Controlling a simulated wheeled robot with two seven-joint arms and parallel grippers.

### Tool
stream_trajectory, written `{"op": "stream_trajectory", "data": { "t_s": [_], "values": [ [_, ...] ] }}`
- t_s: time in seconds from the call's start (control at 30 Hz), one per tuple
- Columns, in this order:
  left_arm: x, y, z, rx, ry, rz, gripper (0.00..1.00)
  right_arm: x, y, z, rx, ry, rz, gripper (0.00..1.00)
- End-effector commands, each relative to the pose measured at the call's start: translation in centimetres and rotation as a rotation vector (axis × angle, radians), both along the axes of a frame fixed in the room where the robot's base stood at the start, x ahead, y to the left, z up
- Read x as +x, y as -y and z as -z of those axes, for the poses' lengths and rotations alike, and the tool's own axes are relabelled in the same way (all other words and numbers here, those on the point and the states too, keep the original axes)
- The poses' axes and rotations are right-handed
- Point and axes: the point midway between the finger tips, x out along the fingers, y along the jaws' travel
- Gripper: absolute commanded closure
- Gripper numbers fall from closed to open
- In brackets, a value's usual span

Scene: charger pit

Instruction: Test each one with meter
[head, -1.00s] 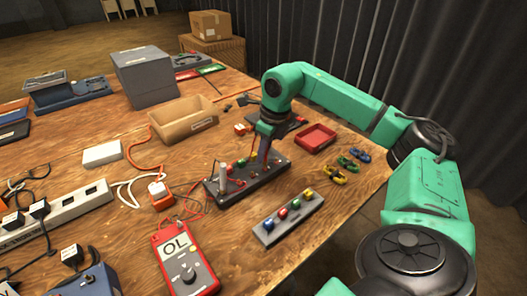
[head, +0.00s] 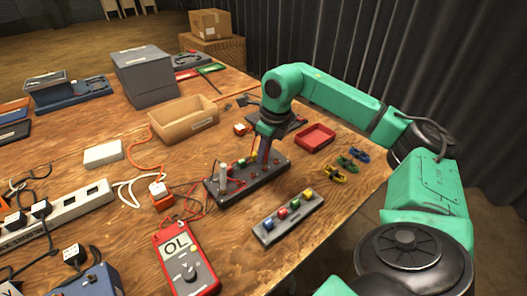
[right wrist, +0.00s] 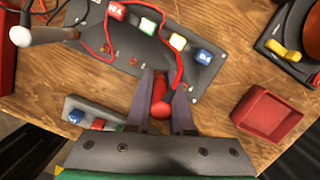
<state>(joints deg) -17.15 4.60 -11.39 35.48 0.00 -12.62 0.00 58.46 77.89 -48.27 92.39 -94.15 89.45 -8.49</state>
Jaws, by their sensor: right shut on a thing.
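My right gripper (head: 264,155) is shut on a red probe (right wrist: 160,94), held over the near edge of the dark test board (head: 252,190). The board (right wrist: 132,55) carries several coloured fuses, among them a blue one (right wrist: 203,57) and a yellow one (right wrist: 177,41). I cannot tell whether the probe tip touches a contact. A lever with a pale handle (head: 222,176) stands at the board's left. The red meter (head: 186,260) reads "OL" and red leads run towards the board. A grey rack (head: 290,218) in front holds blue, red, green and yellow fuses. My left gripper is out of view.
A cardboard bin (head: 184,122) stands behind. A power strip (head: 65,210) and cables crowd the left.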

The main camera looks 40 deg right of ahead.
Motion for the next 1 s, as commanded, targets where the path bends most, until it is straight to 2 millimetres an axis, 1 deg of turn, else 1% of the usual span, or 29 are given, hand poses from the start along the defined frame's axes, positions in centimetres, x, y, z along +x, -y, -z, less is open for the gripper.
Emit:
{"op": "stream_trajectory", "data": {
  "t_s": [0.3, 1.0],
  "values": [
    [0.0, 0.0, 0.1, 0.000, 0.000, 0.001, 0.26, 0.0, 0.0, 0.1, 0.000, 0.001, 0.000, 1.00],
    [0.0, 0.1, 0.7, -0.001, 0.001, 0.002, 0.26, 0.0, 0.0, 1.3, 0.000, 0.000, 0.000, 1.00]
  ]
}}
